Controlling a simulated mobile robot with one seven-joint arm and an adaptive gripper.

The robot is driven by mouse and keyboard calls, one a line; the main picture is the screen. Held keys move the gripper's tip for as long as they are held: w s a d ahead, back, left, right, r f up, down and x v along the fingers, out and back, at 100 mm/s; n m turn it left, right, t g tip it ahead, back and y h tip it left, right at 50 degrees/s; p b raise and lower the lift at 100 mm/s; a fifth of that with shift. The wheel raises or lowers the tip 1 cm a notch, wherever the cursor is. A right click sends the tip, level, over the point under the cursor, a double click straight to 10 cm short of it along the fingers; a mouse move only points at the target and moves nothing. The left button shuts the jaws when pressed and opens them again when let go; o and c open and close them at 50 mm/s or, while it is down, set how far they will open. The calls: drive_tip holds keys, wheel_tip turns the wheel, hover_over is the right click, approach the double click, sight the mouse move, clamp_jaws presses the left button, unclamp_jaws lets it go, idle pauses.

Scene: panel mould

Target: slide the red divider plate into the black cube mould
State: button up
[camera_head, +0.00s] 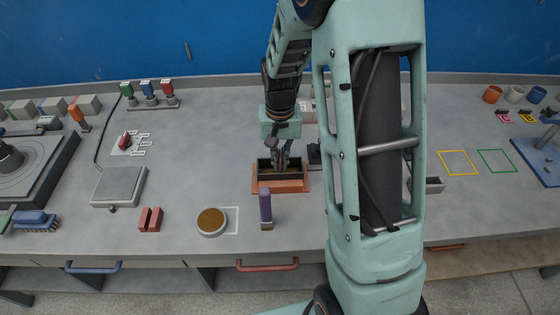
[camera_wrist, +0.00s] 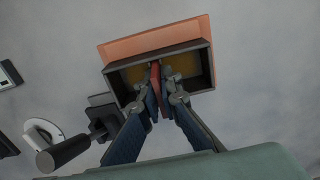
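The black mould (camera_wrist: 207,68) is an open rectangular box on an orange base (camera_wrist: 140,42). It also shows at mid-table in the head view, with its orange base (camera_head: 283,187) in front. My gripper (camera_wrist: 163,85) points down at the mould, its fingertips over or within the opening. The fingers are closed on the thin red divider plate (camera_wrist: 155,78), which stands on edge between them near the middle of the mould. I cannot tell how deep the plate sits. In the head view my gripper (camera_head: 281,160) hides the plate.
A purple-handled brush (camera_head: 265,207) and a round brown-filled dish (camera_head: 211,222) stand in front of the mould. A red slotted block (camera_head: 150,219) and a grey scale (camera_head: 119,184) lie to the left. Dark fixtures (camera_wrist: 104,120) sit close beside the mould.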

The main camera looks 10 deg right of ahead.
drive_tip(key=o, duration=0.5)
wheel_tip(320, 180, up, 12)
drive_tip(key=shift+r, duration=0.1)
idle(0.6)
